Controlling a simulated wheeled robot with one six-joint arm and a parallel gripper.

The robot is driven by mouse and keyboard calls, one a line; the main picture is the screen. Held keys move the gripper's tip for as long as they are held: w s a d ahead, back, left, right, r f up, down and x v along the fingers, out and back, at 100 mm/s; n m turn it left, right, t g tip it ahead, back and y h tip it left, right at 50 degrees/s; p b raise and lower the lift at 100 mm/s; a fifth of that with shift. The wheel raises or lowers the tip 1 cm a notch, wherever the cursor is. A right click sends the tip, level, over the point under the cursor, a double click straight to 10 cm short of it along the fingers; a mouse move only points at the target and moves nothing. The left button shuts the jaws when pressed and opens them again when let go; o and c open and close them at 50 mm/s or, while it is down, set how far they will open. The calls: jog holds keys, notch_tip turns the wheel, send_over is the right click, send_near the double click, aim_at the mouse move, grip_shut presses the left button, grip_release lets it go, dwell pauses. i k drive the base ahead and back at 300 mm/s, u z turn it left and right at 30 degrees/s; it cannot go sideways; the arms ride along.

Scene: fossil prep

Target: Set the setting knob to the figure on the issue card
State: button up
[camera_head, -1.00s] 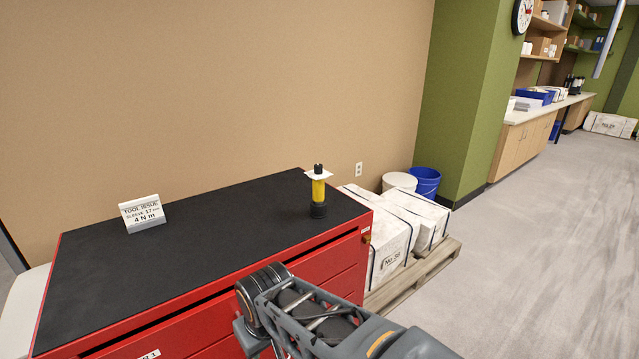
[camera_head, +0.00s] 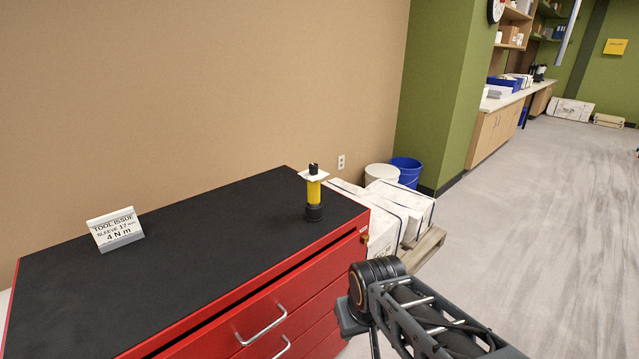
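The issue card (camera_head: 116,229) stands on the left of the black cabinet top and reads "TOOL ISSUE, SLEEVE 17, 4 N m"; the small unit after 17 is hard to read. A yellow tool (camera_head: 314,192) stands upright near the right end of the top, with a black base, a white square plate near its upper end and a black knob (camera_head: 313,169) above the plate. The knob's setting is too small to read. My arm shows at the lower right, in front of the cabinet and apart from the tool. My gripper's fingers are not visible.
The red drawer cabinet (camera_head: 290,297) has its black top (camera_head: 200,232) mostly clear. White wrapped blocks (camera_head: 402,205) sit on a wooden pallet (camera_head: 424,247) to its right, near a blue bucket (camera_head: 407,172) and a white one (camera_head: 381,175). Open floor (camera_head: 540,220) lies to the right.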

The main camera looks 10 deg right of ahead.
aim_at(313, 168)
jog(key=z, duration=0.1)
jog(key=k, duration=0.4)
jog(key=z, duration=0.35)
jog(key=i, duration=0.95)
jog(key=u, duration=1.05)
